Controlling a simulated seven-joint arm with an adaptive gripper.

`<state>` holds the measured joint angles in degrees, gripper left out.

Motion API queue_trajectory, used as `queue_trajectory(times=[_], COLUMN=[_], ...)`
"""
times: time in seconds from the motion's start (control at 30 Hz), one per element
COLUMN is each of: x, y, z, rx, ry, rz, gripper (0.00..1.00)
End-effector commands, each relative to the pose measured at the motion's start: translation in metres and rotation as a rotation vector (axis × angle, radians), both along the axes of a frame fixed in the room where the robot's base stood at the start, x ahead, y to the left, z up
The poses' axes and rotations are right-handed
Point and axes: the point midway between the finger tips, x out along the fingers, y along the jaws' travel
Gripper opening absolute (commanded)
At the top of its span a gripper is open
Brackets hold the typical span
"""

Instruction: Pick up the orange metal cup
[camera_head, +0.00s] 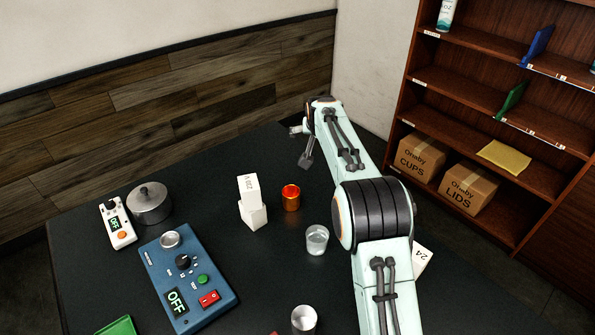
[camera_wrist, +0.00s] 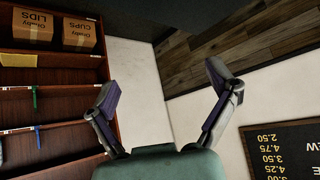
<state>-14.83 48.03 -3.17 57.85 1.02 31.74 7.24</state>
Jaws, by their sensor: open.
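The orange metal cup (camera_head: 291,203) stands on the dark table in the head view, right of the white blocks and left of my arm. Its top looks bright red-orange. My gripper (camera_head: 301,144) is beyond the cup near the table's far end, raised and apart from it. In the wrist view my gripper (camera_wrist: 162,88) has its two fingers spread wide with nothing between them. The wrist view faces the wall and shelf, and the cup does not show there.
White blocks (camera_head: 252,213) stand close left of the cup. A blue control box (camera_head: 190,275), a grey lidded pot (camera_head: 149,205) and a metal cup (camera_head: 304,320) are also on the table. A brown shelf (camera_head: 480,95) stands behind right.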

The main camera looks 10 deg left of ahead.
Motion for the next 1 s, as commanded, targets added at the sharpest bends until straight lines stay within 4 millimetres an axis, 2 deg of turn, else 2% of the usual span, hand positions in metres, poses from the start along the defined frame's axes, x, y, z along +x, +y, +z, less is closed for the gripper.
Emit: queue_trajectory(times=[0.03,0.1,0.2,0.23,0.3,0.37,0.7,1.0], x=[0.002,-0.001,-0.015,-0.018,-0.023,-0.023,-0.003,0.006], y=[0.014,0.028,0.039,0.041,0.045,0.049,0.053,0.055], z=[-0.039,-0.084,-0.136,-0.146,-0.16,-0.164,-0.203,-0.215], rx=[-0.015,-0.034,-0.06,-0.065,-0.072,-0.073,-0.073,-0.073], ry=[0.043,0.098,0.175,0.19,0.21,0.213,0.212,0.21], rz=[0.021,0.044,0.067,0.073,0.082,0.089,0.09,0.09], gripper=[0.87,0.87,0.87,0.87,0.87,0.87,0.87,0.87])
